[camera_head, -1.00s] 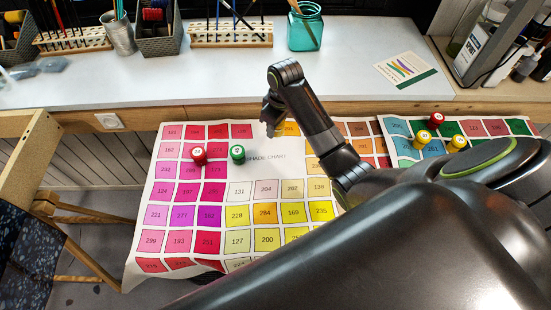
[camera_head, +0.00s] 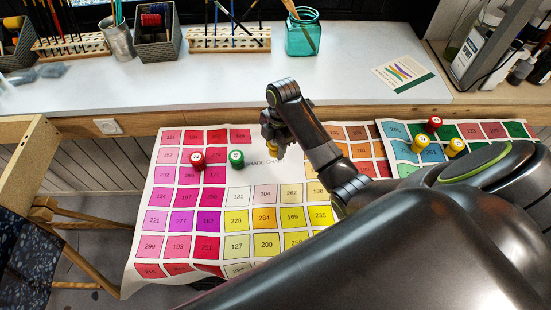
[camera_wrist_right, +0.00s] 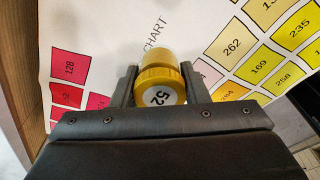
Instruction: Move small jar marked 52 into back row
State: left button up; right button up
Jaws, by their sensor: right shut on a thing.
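The small jar marked 52 is yellow and sits between the fingers of my right gripper (camera_head: 273,136). In the right wrist view its lid with the number 52 (camera_wrist_right: 162,92) faces the camera, and both fingers of the gripper (camera_wrist_right: 160,85) close on its sides. In the head view only a little of the jar (camera_head: 274,149) shows below the fingers, over the shade chart (camera_head: 262,176). Whether it touches the chart I cannot tell. A red jar (camera_head: 197,160) and a green jar (camera_head: 236,158) stand side by side on the chart, left of the gripper. My left gripper is out of view.
A red jar (camera_head: 434,124) and two yellow jars (camera_head: 420,143) (camera_head: 456,147) stand on the second chart at right. Behind are the white worktop (camera_head: 200,90), a teal glass jar (camera_head: 303,35), brush racks (camera_head: 229,40) and a leaflet (camera_head: 404,73). My right arm covers much of the lower right.

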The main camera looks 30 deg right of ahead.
aim_at(275, 164)
jog(key=shift+f, duration=3.15)
jog(key=shift+f, duration=0.2)
jog(key=o, duration=1)
jog(key=shift+r, duration=0.1)
jog(key=r, duration=0.4)
jog(key=d+r, duration=0.1)
jog(key=r, duration=0.7)
jog(key=shift+w+d+r, duration=0.1)
jog(key=shift+d, duration=0.15)
